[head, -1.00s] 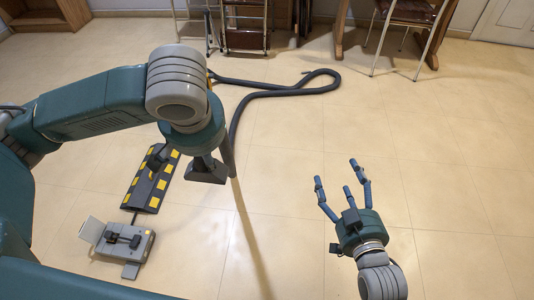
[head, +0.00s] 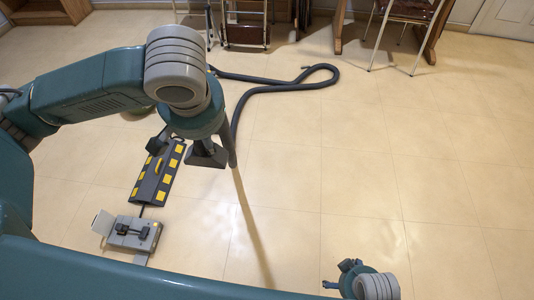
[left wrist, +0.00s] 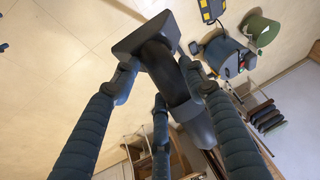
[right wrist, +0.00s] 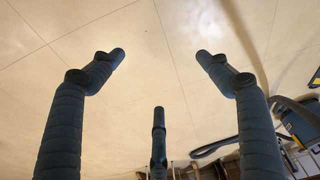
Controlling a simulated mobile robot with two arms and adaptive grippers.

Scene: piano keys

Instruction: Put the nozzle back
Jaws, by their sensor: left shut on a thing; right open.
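The dark nozzle (head: 207,156) hangs below my left wrist in the head view, above the floor. In the left wrist view the nozzle (left wrist: 145,38) has a flat, wide head and a round neck. My left gripper (left wrist: 158,82) is shut around the neck, with fingers on both sides. In the head view its fingers are mostly hidden by the wrist. A dark tube (head: 229,146) shows just right of the nozzle. My right gripper (right wrist: 160,62) is open and empty over bare floor; it also shows at the bottom edge of the head view (head: 346,270).
A dark hose (head: 285,87) loops across the floor behind. A black-and-yellow ramp (head: 159,174) and a grey device (head: 133,234) lie at left. A dark machine (left wrist: 226,55) and green bucket (left wrist: 262,29) show in the left wrist view. Chairs stand behind. The right floor is clear.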

